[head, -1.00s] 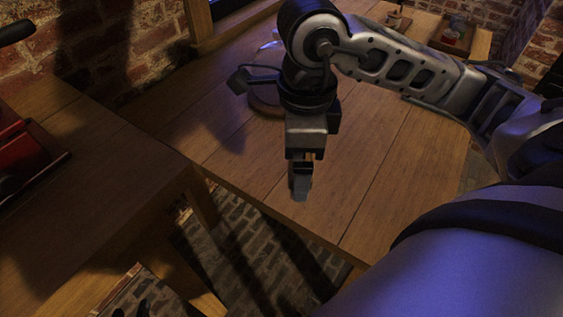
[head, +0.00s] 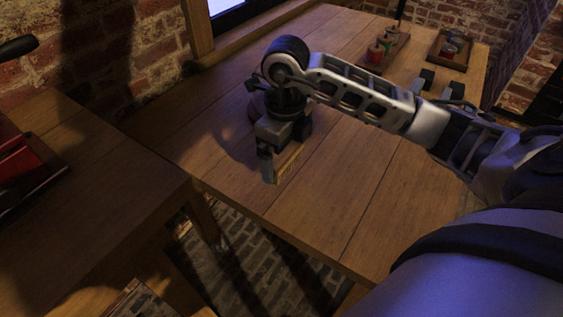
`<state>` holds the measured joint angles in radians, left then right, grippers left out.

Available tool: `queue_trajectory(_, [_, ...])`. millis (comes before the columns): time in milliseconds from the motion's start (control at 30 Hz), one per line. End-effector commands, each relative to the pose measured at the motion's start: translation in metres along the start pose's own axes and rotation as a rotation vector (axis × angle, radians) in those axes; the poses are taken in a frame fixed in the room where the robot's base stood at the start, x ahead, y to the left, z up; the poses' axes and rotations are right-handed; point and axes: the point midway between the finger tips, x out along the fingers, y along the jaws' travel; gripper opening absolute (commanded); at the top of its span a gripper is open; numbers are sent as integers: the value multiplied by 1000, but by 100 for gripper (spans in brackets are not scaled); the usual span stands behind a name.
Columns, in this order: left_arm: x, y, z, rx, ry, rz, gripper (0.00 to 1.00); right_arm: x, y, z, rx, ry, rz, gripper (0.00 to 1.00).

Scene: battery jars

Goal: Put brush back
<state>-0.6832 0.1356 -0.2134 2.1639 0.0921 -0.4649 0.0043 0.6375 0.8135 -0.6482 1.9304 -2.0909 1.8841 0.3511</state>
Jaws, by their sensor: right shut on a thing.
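My right gripper (head: 267,172) points down over the near left part of the wooden table (head: 345,180). It is shut on a small tan wooden piece (head: 291,160), which looks like the brush. Most of it is hidden by the fingers and wrist, and I cannot tell whether it touches the table top. My left gripper is not in view.
A round dark base is partly behind my wrist. A lower wooden table (head: 90,200) with a red object (head: 25,165) is at left.

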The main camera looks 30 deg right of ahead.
Motion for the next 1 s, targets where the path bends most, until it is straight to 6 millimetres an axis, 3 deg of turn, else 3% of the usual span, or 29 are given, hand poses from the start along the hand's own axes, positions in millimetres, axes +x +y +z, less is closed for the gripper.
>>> queue_trajectory(267, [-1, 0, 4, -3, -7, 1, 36, 20, -10, 13, 0, -1, 0, 74])
queue_trajectory(500, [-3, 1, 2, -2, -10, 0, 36, 50, -10, 14, -1, 1, 2, 74])
queue_trajectory(867, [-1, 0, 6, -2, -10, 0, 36, 56, -11, 14, -1, -1, -1, 74])
queue_trajectory(900, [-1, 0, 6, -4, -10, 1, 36, 56, -11, 14, -1, -1, 0, 98])
queue_trajectory(1000, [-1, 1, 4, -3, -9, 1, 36, 55, -11, 14, -1, -1, 0, 100])
